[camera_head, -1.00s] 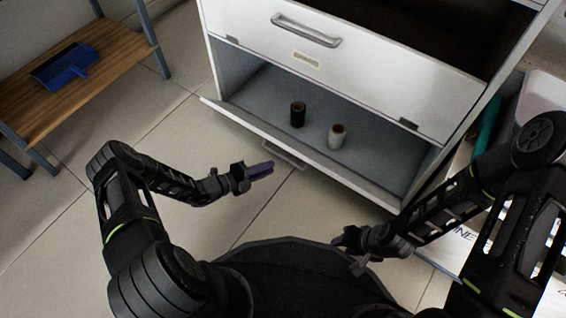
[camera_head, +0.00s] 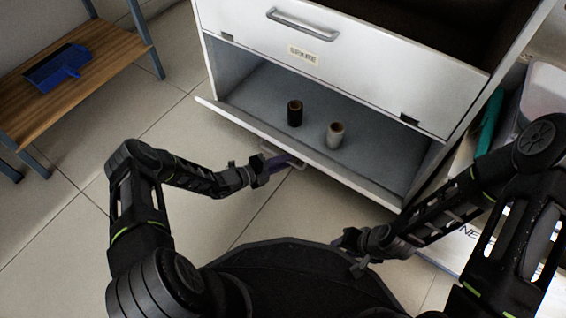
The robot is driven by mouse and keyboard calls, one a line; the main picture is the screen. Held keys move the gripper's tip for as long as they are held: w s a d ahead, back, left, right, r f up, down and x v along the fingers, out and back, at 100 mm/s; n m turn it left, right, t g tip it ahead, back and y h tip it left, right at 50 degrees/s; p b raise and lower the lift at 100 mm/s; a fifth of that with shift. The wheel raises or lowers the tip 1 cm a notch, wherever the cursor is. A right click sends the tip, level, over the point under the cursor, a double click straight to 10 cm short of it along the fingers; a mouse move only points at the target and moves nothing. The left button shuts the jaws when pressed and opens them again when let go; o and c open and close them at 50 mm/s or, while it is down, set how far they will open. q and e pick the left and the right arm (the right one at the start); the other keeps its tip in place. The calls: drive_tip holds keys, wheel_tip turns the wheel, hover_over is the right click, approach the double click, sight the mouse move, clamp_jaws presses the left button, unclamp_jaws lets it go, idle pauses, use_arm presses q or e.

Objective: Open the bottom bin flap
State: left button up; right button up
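The bottom bin flap (camera_head: 330,168) of the white cabinet is tilted outward at its top, and the compartment behind it shows. Its grey handle (camera_head: 268,149) is on the flap's outer face, partly hidden by my gripper. My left gripper (camera_head: 283,161) has its purple fingers right at this handle. They overlap it in the picture; I cannot tell whether they grip it or how far apart they are. My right gripper (camera_head: 343,246) is low in front of the cabinet, away from the flap and partly hidden by its own wrist.
A black roll (camera_head: 294,113) and a grey roll (camera_head: 335,135) stand inside the compartment. The upper flap (camera_head: 350,55) with its handle (camera_head: 303,24) is above. A wooden shelf (camera_head: 50,105) with a blue dustpan (camera_head: 55,70) stands at left. Tiled floor between is clear.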

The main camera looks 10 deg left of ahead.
use_arm(q)
drive_tip(key=shift+c, duration=0.4)
clamp_jaws()
idle(0.9)
